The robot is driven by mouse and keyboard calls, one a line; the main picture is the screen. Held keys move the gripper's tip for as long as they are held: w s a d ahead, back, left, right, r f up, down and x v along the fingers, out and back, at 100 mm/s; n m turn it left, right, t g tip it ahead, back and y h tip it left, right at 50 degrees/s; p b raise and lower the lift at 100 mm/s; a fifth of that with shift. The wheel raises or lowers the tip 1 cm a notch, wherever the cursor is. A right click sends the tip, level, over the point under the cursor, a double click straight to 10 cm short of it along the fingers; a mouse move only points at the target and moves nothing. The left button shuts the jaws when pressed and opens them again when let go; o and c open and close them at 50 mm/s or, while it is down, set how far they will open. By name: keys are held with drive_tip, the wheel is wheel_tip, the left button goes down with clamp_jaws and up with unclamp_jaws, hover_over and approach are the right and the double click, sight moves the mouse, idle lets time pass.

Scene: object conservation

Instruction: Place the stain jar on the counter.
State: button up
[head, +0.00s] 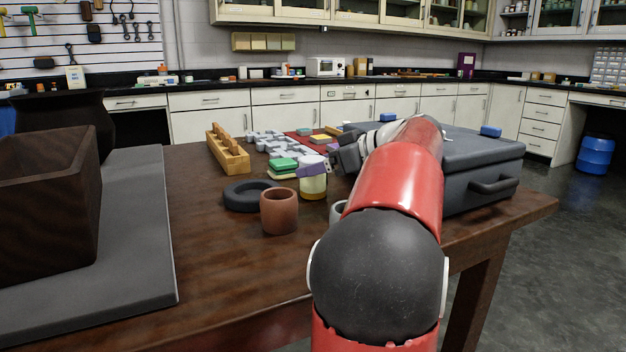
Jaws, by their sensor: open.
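A small glass jar (313,188) with a pale yellow-brown band stands upright on the brown wooden table, and it looks like the stain jar. Something lilac covers its top; I cannot tell whether it is a lid or part of my gripper. My gripper (324,167) is open at the jar's upper part, coming in from the right. My red arm hides part of the table behind it. I cannot tell whether the fingers touch the jar. The dark counter (222,87) runs along the back wall above white cabinets.
A terracotta cup (279,211), a black ring (248,194) and stacked green pieces (283,167) sit close left of the jar. A wooden rack (228,154) stands farther back. A large grey case (481,155) lies right. The table's front left is clear beside a grey slab (150,240).

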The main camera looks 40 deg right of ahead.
drive_tip(key=x, duration=0.4)
drive_tip(key=c, duration=1.3)
drive_tip(key=shift+r, duration=0.15)
wheel_tip(320, 180, up, 28)
drive_tip(key=p, duration=1.1)
